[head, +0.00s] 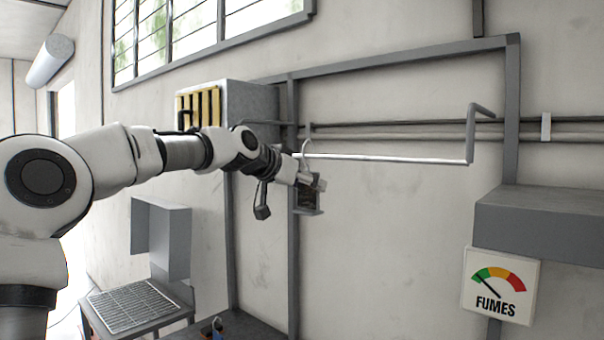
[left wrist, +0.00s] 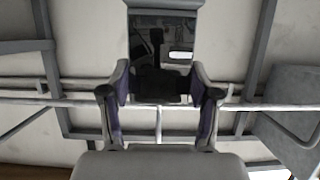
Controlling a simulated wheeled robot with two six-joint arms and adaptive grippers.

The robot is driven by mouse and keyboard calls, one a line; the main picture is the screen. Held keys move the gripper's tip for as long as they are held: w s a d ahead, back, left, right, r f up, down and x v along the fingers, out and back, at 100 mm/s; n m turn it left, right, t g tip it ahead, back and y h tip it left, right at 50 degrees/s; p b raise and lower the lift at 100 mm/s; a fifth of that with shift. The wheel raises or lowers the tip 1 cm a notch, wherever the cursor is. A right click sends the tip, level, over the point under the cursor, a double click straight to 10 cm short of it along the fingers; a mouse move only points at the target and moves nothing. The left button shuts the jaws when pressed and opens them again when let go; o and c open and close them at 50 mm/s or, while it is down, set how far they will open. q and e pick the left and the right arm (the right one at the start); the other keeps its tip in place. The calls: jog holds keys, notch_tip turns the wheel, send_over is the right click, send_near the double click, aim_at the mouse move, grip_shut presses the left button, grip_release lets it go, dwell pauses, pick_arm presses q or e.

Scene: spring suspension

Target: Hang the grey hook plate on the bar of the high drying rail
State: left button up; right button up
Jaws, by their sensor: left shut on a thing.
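My left gripper (head: 318,184) is shut on the hook plate (head: 308,200), a dark grey plate with a lip along its bottom edge. Its thin pale hook (head: 306,145) rises above the gripper near the left end of the white bar (head: 400,160) of the drying rail. The hook's curve overlaps the bar's line; I cannot tell whether it is around the bar or in front of it. In the left wrist view the plate (left wrist: 160,50) shows dark between the two fingers (left wrist: 160,97), and the bar (left wrist: 265,107) crosses behind them. My right gripper is not in view.
A grey box with yellow slats (head: 250,103) is on the wall behind my left arm. Grey frame posts and pipes (head: 400,127) run behind the bar. A grey shelf box (head: 545,225) and a fumes gauge sign (head: 500,287) are at right. The space below the bar is clear.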

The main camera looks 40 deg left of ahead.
pick_arm(q)
jog(key=x, duration=0.6)
jog(key=shift+f+p, duration=0.2)
jog(key=shift+p, duration=0.15)
jog(key=o, duration=1.4)
jog(key=shift+w, duration=0.1)
